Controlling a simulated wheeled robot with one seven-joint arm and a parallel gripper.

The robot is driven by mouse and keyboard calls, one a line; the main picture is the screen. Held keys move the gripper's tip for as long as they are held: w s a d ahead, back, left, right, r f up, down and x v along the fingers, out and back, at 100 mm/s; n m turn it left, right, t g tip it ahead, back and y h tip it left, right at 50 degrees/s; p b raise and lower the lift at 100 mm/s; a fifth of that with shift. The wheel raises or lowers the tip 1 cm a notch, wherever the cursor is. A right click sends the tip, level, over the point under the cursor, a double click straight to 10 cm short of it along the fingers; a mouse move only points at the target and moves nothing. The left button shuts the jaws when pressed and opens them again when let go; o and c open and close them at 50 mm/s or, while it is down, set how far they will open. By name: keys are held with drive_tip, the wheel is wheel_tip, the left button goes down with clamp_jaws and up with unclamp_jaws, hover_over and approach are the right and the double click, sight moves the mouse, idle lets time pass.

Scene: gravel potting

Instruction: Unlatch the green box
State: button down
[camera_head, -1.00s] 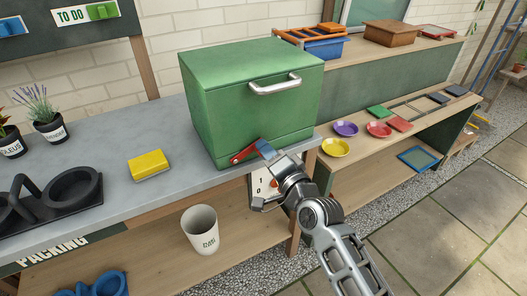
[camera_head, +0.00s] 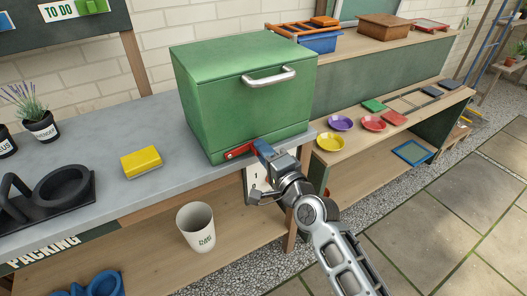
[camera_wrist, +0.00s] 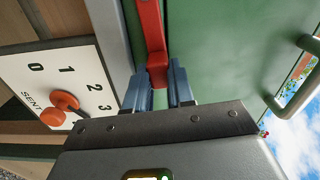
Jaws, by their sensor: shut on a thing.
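The green box (camera_head: 245,105) stands on the grey bench top, its lid closed and a metal handle (camera_head: 269,77) on its front. A red latch lever (camera_head: 239,151) lies low on the front face, tilted slightly up to the right. My gripper (camera_head: 262,149) is at the lever's right end, its blue fingers shut on it. In the wrist view the red lever (camera_wrist: 150,40) runs down between the blue fingertips (camera_wrist: 160,85). The fingers hide part of the lever's end.
A white number panel (camera_wrist: 62,90) with an orange knob sits on the bench front, close beside my gripper. A yellow block (camera_head: 141,162) lies left of the box. Coloured saucers (camera_head: 330,142) stand on the right shelf. A white bin (camera_head: 196,228) is below.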

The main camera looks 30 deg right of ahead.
drive_tip(key=c, duration=1.1)
unclamp_jaws()
drive_tip(key=shift+w+r, duration=0.1)
drive_tip(key=shift+r, duration=0.1)
drive_tip(key=shift+o, duration=0.7)
drive_tip(key=shift+f, duration=0.1)
drive_tip(key=s, duration=0.7)
drive_tip(key=shift+s+b, duration=0.4)
drive_tip(key=shift+b, duration=0.05)
drive_tip(key=shift+f, duration=0.1)
drive_tip(key=s+a+n+g+p, duration=0.25)
drive_tip(key=s+n, duration=0.85)
drive_tip(key=s, duration=1.8)
drive_tip(key=s+a+r+n, duration=0.2)
drive_tip(key=s+r+n, duration=0.3)
drive_tip(key=s, duration=0.3)
drive_tip(key=shift+s+r+n+g, duration=0.25)
drive_tip(key=shift+r+n+g, duration=0.1)
drive_tip(key=shift+r, duration=0.25)
